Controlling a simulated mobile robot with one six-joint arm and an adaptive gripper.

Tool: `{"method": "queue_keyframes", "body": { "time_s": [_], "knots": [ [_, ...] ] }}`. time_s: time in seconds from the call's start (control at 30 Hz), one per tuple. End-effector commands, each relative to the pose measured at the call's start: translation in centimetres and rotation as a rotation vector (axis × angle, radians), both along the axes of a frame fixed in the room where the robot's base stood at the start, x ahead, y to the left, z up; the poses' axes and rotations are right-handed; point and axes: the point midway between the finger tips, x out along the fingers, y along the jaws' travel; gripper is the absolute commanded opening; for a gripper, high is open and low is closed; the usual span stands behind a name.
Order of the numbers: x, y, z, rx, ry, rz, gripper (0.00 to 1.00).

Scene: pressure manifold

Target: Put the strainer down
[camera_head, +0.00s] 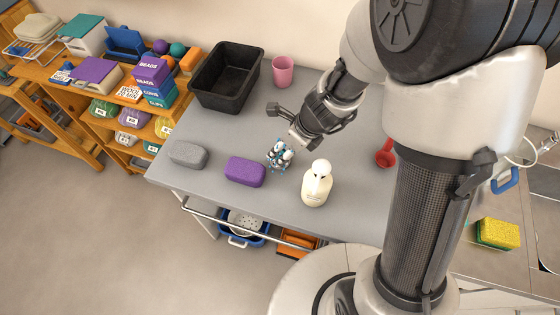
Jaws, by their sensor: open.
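A white perforated bowl (244,221), like a strainer, sits in a blue basin (258,241) under the worktop, partly hidden by the edge. I cannot tell whether it is the strainer of the task.
A yellow sponge (498,233) lies at right.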

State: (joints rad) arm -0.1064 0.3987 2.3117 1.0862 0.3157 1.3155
Motion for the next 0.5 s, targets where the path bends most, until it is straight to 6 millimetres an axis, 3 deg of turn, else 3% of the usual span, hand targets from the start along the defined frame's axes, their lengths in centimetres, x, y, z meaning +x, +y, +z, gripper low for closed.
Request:
{"method": "queue_keyframes", "body": {
  "time_s": [0.17,0.5],
  "knots": [
    [0.2,0.2,-0.8,0.000,0.000,0.001,0.52],
    [1.1,1.5,-5.1,0.000,0.000,0.001,0.52]
  ]
}}
